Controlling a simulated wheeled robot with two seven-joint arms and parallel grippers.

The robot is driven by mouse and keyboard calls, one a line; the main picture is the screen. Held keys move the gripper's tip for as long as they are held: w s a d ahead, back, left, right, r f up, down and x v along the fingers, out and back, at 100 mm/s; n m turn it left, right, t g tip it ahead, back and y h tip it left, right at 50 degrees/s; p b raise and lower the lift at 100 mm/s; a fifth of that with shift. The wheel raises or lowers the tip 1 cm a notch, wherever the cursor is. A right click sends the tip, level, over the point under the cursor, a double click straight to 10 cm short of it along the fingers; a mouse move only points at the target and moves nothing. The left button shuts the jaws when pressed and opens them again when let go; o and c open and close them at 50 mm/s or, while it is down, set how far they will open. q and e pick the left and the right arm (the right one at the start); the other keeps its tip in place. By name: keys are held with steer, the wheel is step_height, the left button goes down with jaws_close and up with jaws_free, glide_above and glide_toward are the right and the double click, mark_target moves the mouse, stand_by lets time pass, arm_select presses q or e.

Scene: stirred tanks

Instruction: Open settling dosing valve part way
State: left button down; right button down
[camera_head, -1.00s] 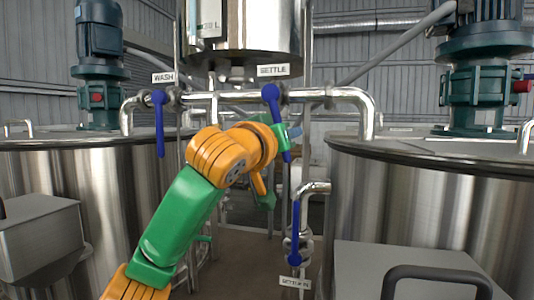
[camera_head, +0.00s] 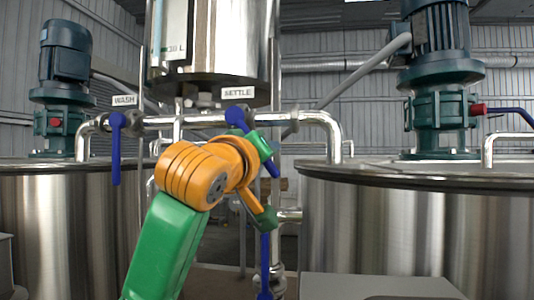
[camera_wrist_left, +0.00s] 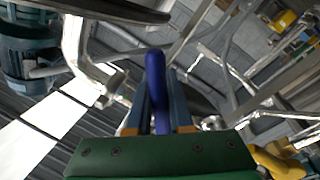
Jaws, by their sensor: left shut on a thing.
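The settling dosing valve has a blue lever (camera_head: 239,119) under the SETTLE label (camera_head: 238,92). The lever slants down to the right from its pivot on the horizontal steel pipe. My left gripper (camera_head: 269,152) is at the lever's lower part, its fingers largely hidden behind my orange wrist in the head view. In the left wrist view, the blue lever (camera_wrist_left: 155,75) lies between the two fingers of my left gripper (camera_wrist_left: 158,95), which is shut on it. My right gripper is in neither view.
The WASH valve's blue lever (camera_head: 116,150) hangs straight down to the left. Another blue lever (camera_head: 265,255) stands on the pipe below. Large steel tanks (camera_head: 390,235) flank the arm left and right. A steel vessel (camera_head: 225,50) hangs above the pipe.

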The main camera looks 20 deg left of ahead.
arm_select(q)
steer(key=c, duration=0.8)
jaws_free()
steer(key=shift+s, duration=0.2)
steer(key=s+b, duration=0.1)
steer(key=s, duration=0.1)
steer(key=s+b, duration=0.3)
steer(key=s, duration=0.2)
steer(key=shift+d+f, duration=0.25)
steer(key=shift+f, duration=0.1)
